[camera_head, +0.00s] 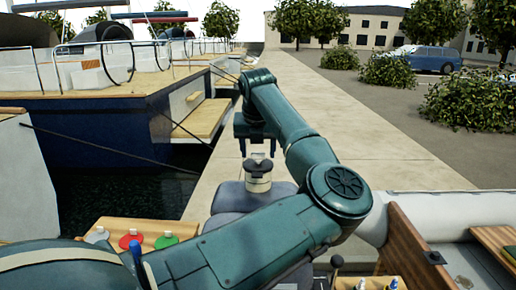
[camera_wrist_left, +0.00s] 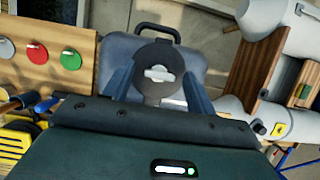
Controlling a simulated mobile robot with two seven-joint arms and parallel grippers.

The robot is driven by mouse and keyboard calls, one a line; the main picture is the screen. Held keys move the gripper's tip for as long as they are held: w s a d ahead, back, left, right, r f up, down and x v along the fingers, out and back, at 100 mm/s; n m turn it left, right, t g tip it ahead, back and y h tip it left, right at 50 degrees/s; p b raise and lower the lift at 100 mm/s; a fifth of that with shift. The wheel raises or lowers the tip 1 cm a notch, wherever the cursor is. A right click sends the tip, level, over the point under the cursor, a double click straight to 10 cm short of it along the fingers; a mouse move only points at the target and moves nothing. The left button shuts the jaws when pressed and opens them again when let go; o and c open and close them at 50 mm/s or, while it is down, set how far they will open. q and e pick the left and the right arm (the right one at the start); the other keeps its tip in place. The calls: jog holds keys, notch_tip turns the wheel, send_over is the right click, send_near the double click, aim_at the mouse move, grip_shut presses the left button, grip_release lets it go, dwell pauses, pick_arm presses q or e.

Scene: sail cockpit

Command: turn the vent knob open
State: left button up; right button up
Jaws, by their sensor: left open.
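The vent knob appears to be the dark round cap with a pale bar across it (camera_wrist_left: 157,74), on top of a grey container. In the head view it sits on a cream cylinder (camera_head: 258,184). My left gripper (camera_head: 257,156) points down just above it, open. In the left wrist view its two fingers (camera_wrist_left: 159,84) stand on either side of the knob; I cannot tell whether they touch it. The pale bar lies nearly crosswise in that view. My right gripper is not in view.
A wooden panel (camera_head: 112,223) at lower left carries grey, red (camera_head: 130,241) and green (camera_head: 166,240) round knobs. A grey inflatable boat (camera_head: 430,205) lies at right. A moored blue boat (camera_head: 90,130) and dark water are at left. The pale quay (camera_head: 330,110) behind is clear.

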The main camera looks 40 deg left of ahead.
pick_arm(q)
jog(key=shift+c, duration=0.2)
jog(key=c, duration=0.9)
jog(key=shift+c, duration=0.2)
